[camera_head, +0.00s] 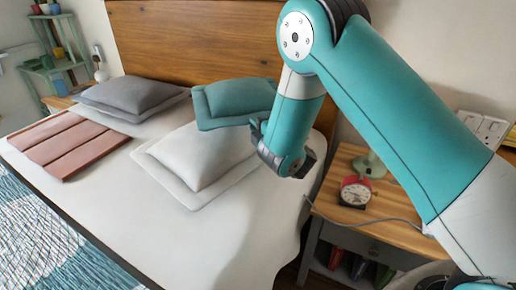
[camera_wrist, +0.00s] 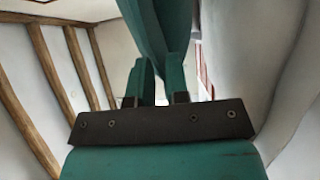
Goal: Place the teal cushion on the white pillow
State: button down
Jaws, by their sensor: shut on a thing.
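The teal cushion (camera_head: 238,101) shows in the head view at the head of the bed, just behind and above the white pillow (camera_head: 197,158). Its lower edge overlaps the white pillow's far edge in the picture; I cannot tell whether they touch. My gripper (camera_head: 258,129) is at the cushion's right lower corner and is shut on it. In the wrist view, the two gripper fingers (camera_wrist: 160,85) point away with the teal cushion (camera_wrist: 165,25) between and beyond them. The white pillow lies flat on the bed.
A grey pillow (camera_head: 130,96) and a folded pink cloth (camera_head: 69,144) lie on the bed's left. The wooden headboard (camera_head: 190,40) rises behind. A nightstand (camera_head: 375,215) with a red clock (camera_head: 355,192) stands right. The near white sheet (camera_head: 190,240) is clear.

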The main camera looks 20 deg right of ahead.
jog(key=shift+f+b, duration=2.1)
jog(key=shift+f, duration=0.15)
jog(key=c, duration=1.1)
grip_release()
